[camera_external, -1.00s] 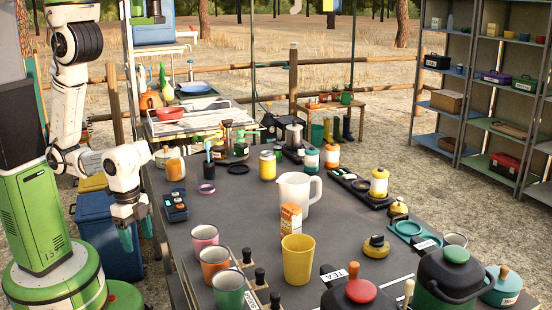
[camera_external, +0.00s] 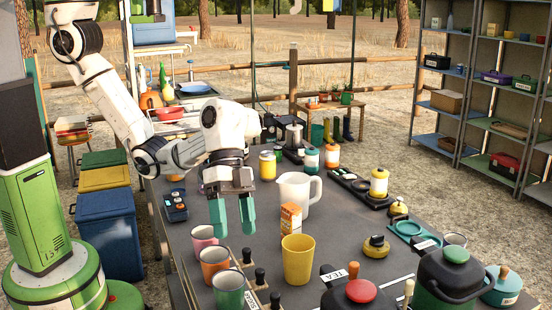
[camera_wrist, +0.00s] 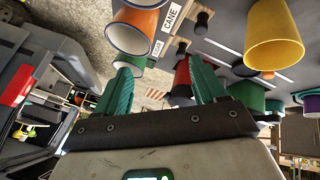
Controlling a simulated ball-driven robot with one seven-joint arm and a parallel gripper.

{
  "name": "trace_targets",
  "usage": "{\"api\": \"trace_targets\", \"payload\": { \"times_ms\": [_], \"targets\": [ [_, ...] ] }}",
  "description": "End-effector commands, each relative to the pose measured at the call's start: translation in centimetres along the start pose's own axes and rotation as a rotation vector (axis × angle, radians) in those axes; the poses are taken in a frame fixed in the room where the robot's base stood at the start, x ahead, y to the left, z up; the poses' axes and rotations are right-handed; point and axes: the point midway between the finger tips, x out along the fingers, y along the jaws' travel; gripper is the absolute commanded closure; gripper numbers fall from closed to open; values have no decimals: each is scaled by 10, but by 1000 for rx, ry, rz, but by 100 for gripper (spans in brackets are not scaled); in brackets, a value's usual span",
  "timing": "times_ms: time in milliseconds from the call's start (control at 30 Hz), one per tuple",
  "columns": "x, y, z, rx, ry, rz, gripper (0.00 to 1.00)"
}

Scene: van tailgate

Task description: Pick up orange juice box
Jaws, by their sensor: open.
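The orange juice box (camera_external: 291,219) is a small upright carton, orange and white. It stands on the dark table (camera_external: 250,268) between the white pitcher (camera_external: 297,192) and the yellow cup (camera_external: 298,261). I cannot make it out in the wrist view. My gripper (camera_external: 234,224) has green fingers that point down, apart and with nothing between them. It is above the table to the left of the box, close to the pink cup (camera_external: 204,238). The gripper also shows in the wrist view (camera_wrist: 160,82), with the yellow cup (camera_wrist: 272,38) at upper right.
An orange cup (camera_external: 214,264) and a green cup (camera_external: 229,289) stand in front of the gripper. A black pot with a green knob (camera_external: 450,283) and a red-knobbed lid (camera_external: 359,292) fill the front right. Some table left of the pitcher is bare.

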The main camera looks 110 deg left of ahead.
Motion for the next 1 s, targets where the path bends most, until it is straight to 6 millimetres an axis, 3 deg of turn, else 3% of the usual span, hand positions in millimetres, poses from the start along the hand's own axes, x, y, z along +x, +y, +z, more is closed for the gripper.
{"api": "trace_targets", "payload": {
  "times_ms": [33,200,300,400,567,1000],
  "targets": [
    [-3,-30,-8,49,-45,-51,30],
    [-29,-118,-14,194,-249,-190,30],
    [-51,-162,-11,240,-359,-246,30],
    [-69,-191,-7,264,-438,-278,30],
    [-80,-211,-2,276,-496,-295,30],
    [-38,-228,20,277,-497,-295,30]
  ]
}}
